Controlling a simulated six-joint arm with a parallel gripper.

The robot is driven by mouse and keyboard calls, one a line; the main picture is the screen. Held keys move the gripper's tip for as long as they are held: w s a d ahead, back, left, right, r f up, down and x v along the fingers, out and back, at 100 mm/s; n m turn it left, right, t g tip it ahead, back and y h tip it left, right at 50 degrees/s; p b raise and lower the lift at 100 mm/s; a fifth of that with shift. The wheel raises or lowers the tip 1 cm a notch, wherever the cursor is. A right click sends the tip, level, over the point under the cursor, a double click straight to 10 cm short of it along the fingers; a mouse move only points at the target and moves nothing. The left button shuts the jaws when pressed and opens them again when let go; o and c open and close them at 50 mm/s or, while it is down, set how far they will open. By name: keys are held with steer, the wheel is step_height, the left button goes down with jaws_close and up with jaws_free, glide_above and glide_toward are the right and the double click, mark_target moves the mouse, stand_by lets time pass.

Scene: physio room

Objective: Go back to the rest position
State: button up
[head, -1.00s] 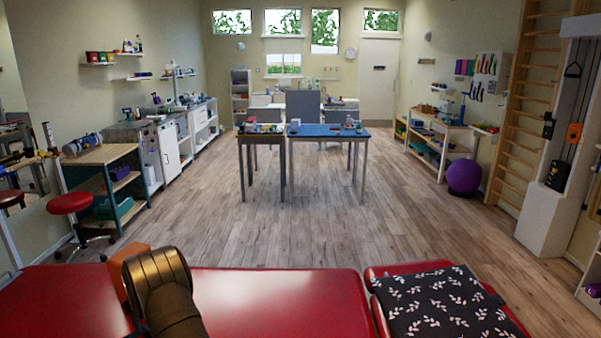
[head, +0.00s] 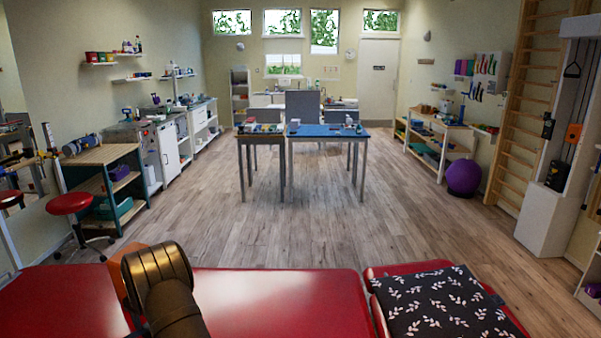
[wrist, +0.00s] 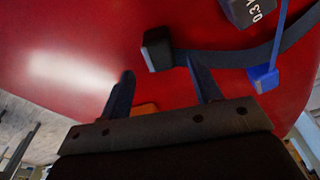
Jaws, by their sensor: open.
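My gripper (wrist: 160,68) shows in the wrist view with its two dark fingers apart and nothing between the fingertips. It points toward the red padded couch (wrist: 75,35). A dark block (wrist: 157,50) shows just past the fingertips; whether it touches a finger I cannot tell. In the head view my dark arm link rises over the red couch (head: 270,305) at the lower left, and my gripper is out of sight there.
An orange block (head: 119,283) is partly hidden behind my arm. A black leaf-pattern cushion (head: 440,305) lies on the couch at the right. The wrist view shows a dark strap (wrist: 225,58), a blue piece (wrist: 263,78) and a weight marked 0.3 (wrist: 240,12). The couch middle is clear.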

step_height(320, 180, up, 7)
steer(key=f, duration=1.1)
steer(key=shift+w+a+f, duration=0.1)
steer(key=shift+a, duration=0.2)
step_height(320, 180, up, 4)
steer(key=shift+f, duration=0.25)
steer(key=w+d+r, duration=0.2)
steer(key=d+r, duration=1)
steer(key=s+a+n, duration=0.2)
steer(key=s+a, duration=0.8)
steer(key=s, duration=0.5)
steer(key=s+a+n, duration=0.2)
steer(key=s+a, duration=0.8)
steer(key=s, duration=0.5)
steer(key=shift+a+g, duration=0.2)
steer(key=shift+g, duration=0.1)
